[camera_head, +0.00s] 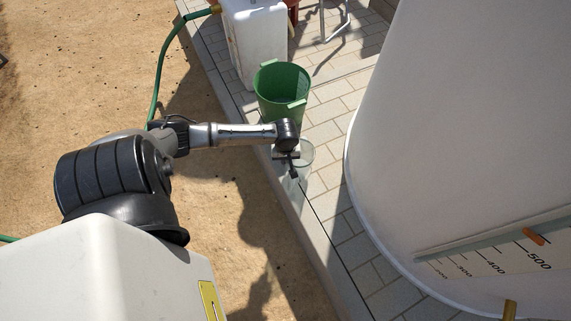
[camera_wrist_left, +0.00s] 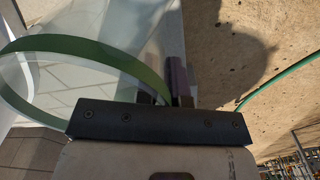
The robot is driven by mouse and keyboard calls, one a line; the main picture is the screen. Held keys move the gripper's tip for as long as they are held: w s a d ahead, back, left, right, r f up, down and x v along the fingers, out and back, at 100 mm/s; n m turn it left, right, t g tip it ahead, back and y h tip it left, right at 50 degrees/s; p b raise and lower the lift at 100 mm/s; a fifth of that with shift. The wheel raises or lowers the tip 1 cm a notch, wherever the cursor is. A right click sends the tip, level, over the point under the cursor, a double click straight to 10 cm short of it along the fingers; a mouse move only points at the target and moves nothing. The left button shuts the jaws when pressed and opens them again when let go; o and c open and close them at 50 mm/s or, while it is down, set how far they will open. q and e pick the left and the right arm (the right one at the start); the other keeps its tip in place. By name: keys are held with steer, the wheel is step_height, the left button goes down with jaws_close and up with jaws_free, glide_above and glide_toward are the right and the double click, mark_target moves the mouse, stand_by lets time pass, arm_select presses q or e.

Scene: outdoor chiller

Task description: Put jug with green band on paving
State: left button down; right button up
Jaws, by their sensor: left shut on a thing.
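The jug is clear, with a green band (camera_wrist_left: 88,46) round its rim, and fills the left part of the left wrist view. In the head view the see-through jug (camera_head: 306,156) is faint, over the paving (camera_head: 330,200) just in front of the green bucket. My left gripper (camera_head: 291,163) is shut on the jug's rim. Its fingers also show in the left wrist view (camera_wrist_left: 168,98), one on each side of the wall at the band. I cannot tell whether the jug's base touches the paving. My right gripper is not in view.
A green bucket (camera_head: 283,92) and a white container (camera_head: 256,45) stand behind on the paving. A large white tank (camera_head: 460,120) with a scale stands at the right. A green hose (camera_head: 164,62) runs along the sandy ground at the left. Paving nearer me is clear.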

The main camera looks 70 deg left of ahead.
arm_select(q)
steer(key=shift+f+b, duration=1.75)
steer(key=shift+f, duration=0.3)
steer(key=shift+r, duration=0.1)
steer(key=c, duration=1.2)
jaws_free()
steer(key=shift+f, duration=0.2)
